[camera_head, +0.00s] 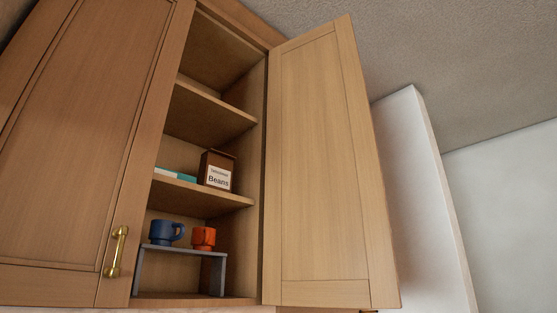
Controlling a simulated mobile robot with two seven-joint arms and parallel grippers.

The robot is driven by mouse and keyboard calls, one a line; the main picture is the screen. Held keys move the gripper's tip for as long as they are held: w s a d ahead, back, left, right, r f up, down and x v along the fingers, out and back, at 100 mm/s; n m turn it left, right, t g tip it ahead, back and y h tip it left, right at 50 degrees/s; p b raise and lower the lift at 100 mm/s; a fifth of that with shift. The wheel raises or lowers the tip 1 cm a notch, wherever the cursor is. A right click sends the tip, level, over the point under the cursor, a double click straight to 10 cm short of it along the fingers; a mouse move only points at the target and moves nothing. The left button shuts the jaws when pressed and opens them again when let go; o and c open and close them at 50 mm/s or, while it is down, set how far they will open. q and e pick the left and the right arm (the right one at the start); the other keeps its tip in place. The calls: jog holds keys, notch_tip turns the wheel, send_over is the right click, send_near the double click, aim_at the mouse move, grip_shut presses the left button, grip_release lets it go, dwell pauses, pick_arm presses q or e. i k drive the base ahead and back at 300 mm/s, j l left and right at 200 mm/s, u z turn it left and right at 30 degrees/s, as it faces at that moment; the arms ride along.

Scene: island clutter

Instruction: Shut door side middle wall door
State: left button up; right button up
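A wooden wall cabinet door (319,170) stands wide open on the right of the cabinet opening, hinged at the opening's right side. Its inner face shows. The neighbouring wooden door (75,140) on the left is closed and has a brass handle (116,252) near its lower right corner. The open cabinet (215,110) shows its shelves inside. Neither of my grippers is in view.
A box labelled Beans (217,170) and a teal and white item (175,174) sit on a shelf. Below, a blue mug (165,232) and an orange mug (204,238) stand on a grey riser (185,252). A white wall panel (415,190) stands right of the open door.

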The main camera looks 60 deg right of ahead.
aim_at(328, 243)
jog(key=l+u, duration=0.1)
jog(key=l, duration=0.35)
jog(key=k+l+u, duration=0.1)
jog(key=l, duration=0.3)
jog(key=k+l+u, duration=0.1)
jog(key=l, duration=0.3)
jog(key=k+l+u, duration=0.1)
jog(key=l, duration=0.3)
jog(key=k+l+u, duration=0.15)
jog(key=l, duration=0.25)
